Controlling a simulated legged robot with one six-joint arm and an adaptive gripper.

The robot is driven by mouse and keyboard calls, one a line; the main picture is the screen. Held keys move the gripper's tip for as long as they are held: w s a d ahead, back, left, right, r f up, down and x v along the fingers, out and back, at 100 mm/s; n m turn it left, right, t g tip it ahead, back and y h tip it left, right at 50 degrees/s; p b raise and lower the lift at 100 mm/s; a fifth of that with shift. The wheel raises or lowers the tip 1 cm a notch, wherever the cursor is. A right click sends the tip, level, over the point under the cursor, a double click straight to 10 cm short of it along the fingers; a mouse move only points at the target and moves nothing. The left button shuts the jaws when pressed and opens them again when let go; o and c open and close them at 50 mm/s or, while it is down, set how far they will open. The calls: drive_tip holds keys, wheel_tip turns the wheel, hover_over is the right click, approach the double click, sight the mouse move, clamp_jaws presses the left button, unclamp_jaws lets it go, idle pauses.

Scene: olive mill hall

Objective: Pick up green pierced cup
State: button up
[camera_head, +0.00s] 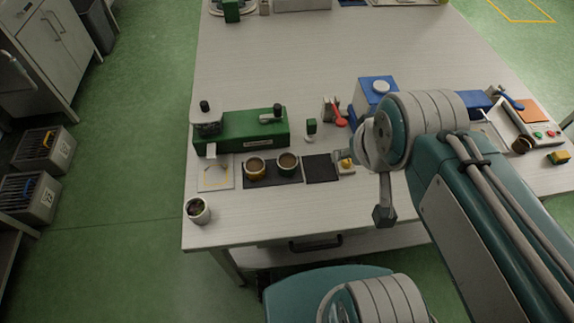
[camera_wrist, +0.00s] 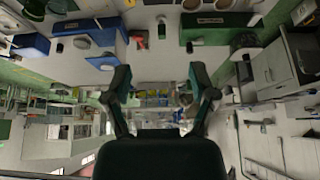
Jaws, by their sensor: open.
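In the wrist view, which looks upside down, two cup rims show at the top edge, partly cut off. My gripper (camera_wrist: 160,76) is open and empty in the wrist view, its two fingers well apart. It is away from the cups. In the head view my arm reaches over the table's right side, and the fingers are not clear.
A green machine (camera_head: 240,130) stands behind the cups. The table's back middle is clear.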

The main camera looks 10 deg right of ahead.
drive_tip(key=shift+o, duration=0.3)
drive_tip(key=o, duration=0.3)
drive_tip(key=shift+w, duration=0.1)
drive_tip(key=n+g, duration=0.5)
drive_tip(key=g, duration=0.1)
hover_over(287, 161)
drive_tip(key=s, duration=0.3)
wheel_tip(287, 161, down, 18)
drive_tip(key=f, duration=1)
drive_tip(key=shift+w+a+f, duration=0.1)
drive_tip(key=shift+w+a, duration=0.05)
drive_tip(key=shift+w, duration=0.1)
